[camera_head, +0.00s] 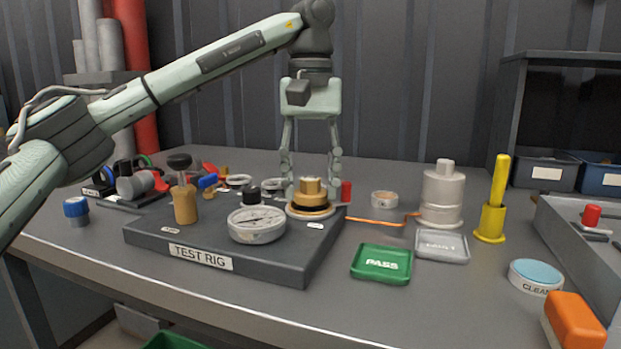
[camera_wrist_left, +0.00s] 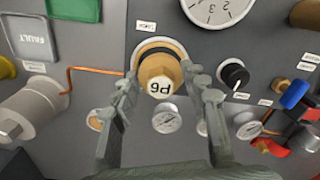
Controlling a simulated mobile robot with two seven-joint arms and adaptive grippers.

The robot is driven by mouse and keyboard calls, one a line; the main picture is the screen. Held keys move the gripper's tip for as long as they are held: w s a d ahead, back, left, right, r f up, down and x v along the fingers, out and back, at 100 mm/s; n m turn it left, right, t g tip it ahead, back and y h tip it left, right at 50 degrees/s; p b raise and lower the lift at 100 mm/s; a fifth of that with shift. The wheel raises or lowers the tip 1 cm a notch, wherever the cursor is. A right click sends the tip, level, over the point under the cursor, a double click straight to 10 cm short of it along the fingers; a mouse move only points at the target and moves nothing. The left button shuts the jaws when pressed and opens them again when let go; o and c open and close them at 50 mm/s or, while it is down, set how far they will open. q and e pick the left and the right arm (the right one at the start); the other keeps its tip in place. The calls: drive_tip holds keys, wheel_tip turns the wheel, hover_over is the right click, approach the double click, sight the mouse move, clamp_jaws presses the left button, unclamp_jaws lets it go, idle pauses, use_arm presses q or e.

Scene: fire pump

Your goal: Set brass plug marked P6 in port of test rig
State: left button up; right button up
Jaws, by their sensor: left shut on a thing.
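The brass plug marked P6 (camera_wrist_left: 160,76) is between the fingertips of my left gripper (camera_wrist_left: 160,85), which is shut on it. In the head view the plug (camera_head: 311,187) stands upright at the port (camera_head: 311,208) on the right part of the test rig (camera_head: 215,263). I cannot tell how deep the plug sits in the port. My left gripper (camera_head: 311,180) points straight down at it from above. The right gripper is in neither view.
A pressure gauge (camera_head: 257,224), a brass valve with a black knob (camera_head: 184,200) and a black knob stand on the rig. A green PASS tray (camera_head: 381,263), grey FAULT tray (camera_head: 442,246), silver cylinder (camera_head: 441,195) and yellow holder (camera_head: 491,220) are to the right.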

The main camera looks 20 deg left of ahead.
sight(311, 179)
use_arm(q)
drive_tip(key=shift+f, duration=0.4)
drive_tip(key=o, duration=1.3)
drive_tip(key=shift+o, duration=0.2)
drive_tip(key=shift+r, duration=0.25)
wheel_tip(311, 179, up, 5)
drive_tip(key=shift+f+p, duration=0.2)
drive_tip(key=shift+p, duration=0.65)
wheel_tip(311, 179, up, 2)
drive_tip(key=shift+r+p, duration=0.1)
drive_tip(key=shift+p, duration=0.3)
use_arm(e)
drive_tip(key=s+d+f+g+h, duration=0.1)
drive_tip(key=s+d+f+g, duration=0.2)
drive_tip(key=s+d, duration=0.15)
use_arm(q)
drive_tip(key=shift+r+p, duration=1.15)
drive_tip(key=shift+r, duration=1.8)
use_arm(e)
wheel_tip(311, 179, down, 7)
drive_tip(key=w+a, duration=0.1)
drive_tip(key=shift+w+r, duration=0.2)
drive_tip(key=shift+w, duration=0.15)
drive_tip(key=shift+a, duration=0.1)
